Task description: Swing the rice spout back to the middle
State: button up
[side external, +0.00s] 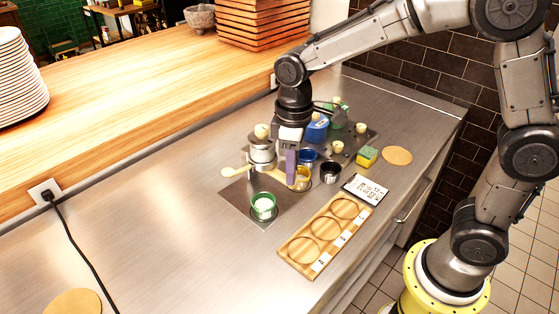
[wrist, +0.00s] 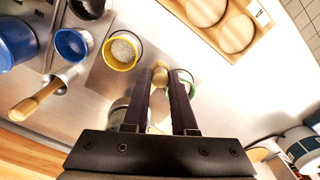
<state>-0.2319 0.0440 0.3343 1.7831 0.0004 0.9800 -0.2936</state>
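The rice dispenser is a metal canister (side external: 262,152) with a cream knob on top. A pale yellow spout bar (side external: 237,173) with a rounded left end runs low across its front. My gripper (side external: 290,184) points down just right of the canister. In the wrist view its two dark fingers (wrist: 161,76) flank a tan rounded end of the spout (wrist: 159,73) closely, with no clear gap. A yellow-rimmed cup (wrist: 122,50) with pale grains stands beside the fingers. A green cup (side external: 263,207) with white contents stands on the other side, partly hidden in the wrist view. The spout's outlet is hidden.
A blue cup (wrist: 72,44) and a black cup (side external: 330,172) stand near the yellow-rimmed one. A wooden tray (side external: 318,247) with three round recesses lies in front. A blue container (side external: 317,128) and a sponge (side external: 367,156) are behind.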

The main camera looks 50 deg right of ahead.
jog(key=o, duration=0.4)
jog(key=shift+c, duration=0.2)
jog(key=shift+r, duration=3)
jog(key=shift+d, duration=0.1)
